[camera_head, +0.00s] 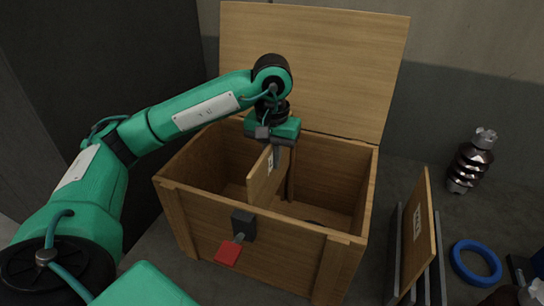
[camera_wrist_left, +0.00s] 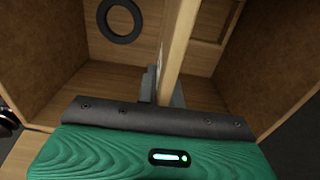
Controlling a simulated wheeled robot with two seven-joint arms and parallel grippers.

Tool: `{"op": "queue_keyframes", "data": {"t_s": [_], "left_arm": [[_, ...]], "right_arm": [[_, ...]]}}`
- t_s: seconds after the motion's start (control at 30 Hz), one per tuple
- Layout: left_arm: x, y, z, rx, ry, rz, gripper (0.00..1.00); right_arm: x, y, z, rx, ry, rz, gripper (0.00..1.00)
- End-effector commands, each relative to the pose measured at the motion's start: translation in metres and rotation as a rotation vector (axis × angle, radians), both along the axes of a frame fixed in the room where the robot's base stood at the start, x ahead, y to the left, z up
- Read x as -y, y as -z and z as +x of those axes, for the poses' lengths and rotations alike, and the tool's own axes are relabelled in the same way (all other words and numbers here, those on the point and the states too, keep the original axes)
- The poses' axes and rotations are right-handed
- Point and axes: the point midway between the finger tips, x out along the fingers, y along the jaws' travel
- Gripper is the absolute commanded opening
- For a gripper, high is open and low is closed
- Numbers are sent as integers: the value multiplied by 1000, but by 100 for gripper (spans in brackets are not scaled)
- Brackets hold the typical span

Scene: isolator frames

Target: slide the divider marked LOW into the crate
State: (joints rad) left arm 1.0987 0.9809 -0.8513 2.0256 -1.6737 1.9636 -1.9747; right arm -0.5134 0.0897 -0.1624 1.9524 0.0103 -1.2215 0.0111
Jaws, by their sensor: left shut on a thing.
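The wooden crate (camera_head: 260,250) stands open. My left gripper (camera_head: 280,148) is over its middle, pointing down and shut on the top edge of a thin wooden divider (camera_head: 262,180). The divider hangs upright inside the crate opening; its label is partly hidden and unreadable. In the left wrist view the divider (camera_wrist_left: 180,40) runs away between the gripper's fingers (camera_wrist_left: 163,90). Whether its lower edge sits in the crate's guides is hidden. A second labelled divider (camera_head: 418,235) leans upright in a grey rack (camera_head: 437,285) right of the crate; its lettering is too small to read surely.
The crate's lid (camera_head: 310,60) stands raised behind. A black latch (camera_head: 243,224) with a red tab (camera_head: 228,253) is on the front wall. A dark ring (camera_wrist_left: 120,20) lies inside the crate. A blue ring (camera_head: 476,263) and a ribbed dark part (camera_head: 468,165) are at right.

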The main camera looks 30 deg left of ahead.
Motion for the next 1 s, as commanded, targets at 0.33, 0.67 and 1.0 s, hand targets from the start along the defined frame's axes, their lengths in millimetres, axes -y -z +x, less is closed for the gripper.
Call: {"op": "queue_keyframes", "data": {"t_s": [0.33, 0.67, 1.0], "left_arm": [[1, -1, -3, 3, -1, 0, 0], [1, 0, -3, 1, 0, 0, 0], [1, 1, -5, 0, 1, -1, 0]], "right_arm": [[0, 5, -1, -1, 0, 0, 29], [0, 5, 0, -1, 0, 0, 29], [0, 10, 0, 1, 0, 0, 29]]}}
